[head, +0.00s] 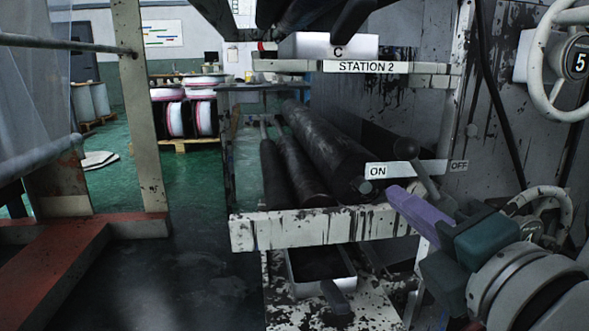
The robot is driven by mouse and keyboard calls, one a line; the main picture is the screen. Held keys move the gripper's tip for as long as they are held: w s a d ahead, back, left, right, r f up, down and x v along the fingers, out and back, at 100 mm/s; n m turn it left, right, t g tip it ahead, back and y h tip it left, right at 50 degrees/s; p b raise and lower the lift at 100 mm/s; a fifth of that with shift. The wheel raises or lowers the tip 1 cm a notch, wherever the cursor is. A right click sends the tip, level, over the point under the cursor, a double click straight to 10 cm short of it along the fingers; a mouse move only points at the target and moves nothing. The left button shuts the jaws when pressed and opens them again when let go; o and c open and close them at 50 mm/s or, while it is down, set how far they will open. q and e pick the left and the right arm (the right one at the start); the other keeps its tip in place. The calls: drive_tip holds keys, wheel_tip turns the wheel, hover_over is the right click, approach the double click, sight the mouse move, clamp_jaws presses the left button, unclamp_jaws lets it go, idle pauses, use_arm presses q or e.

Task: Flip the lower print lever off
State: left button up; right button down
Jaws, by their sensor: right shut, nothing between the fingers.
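The lower print lever (405,149) has a dark round knob on a grey shaft. It leans left, with its knob just above the white ON label (377,170). The OFF label (459,166) is to its right on the wall panel. My right gripper (398,193), with purple finger and teal body, comes in from the lower right. It is shut and empty, its tip just below the ON label and lower left of the shaft. The lever's base is partly hidden behind the gripper; I cannot tell whether they touch. My left gripper is not in view.
Dark rollers (322,150) lie left of the lever in the white frame (320,232). A dark-filled tray (318,270) is below. A shelf (390,68) marked STATION 2 is above. Handwheels (550,62) are at right. Open floor (200,250) lies left.

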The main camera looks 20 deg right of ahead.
sight(425, 180)
drive_tip(key=w+d+b, duration=0.2)
drive_tip(key=w+b, duration=0.1)
drive_tip(key=w, duration=0.7)
drive_tip(key=s+d, duration=0.1)
drive_tip(key=s+d+r+p, duration=0.1)
drive_tip(key=d, duration=0.1)
drive_tip(key=shift+r, duration=0.2)
drive_tip(key=shift+s+d+r+m+p, duration=0.1)
drive_tip(key=shift+d+r+m+p, duration=0.1)
drive_tip(key=shift+r+m+p, duration=0.25)
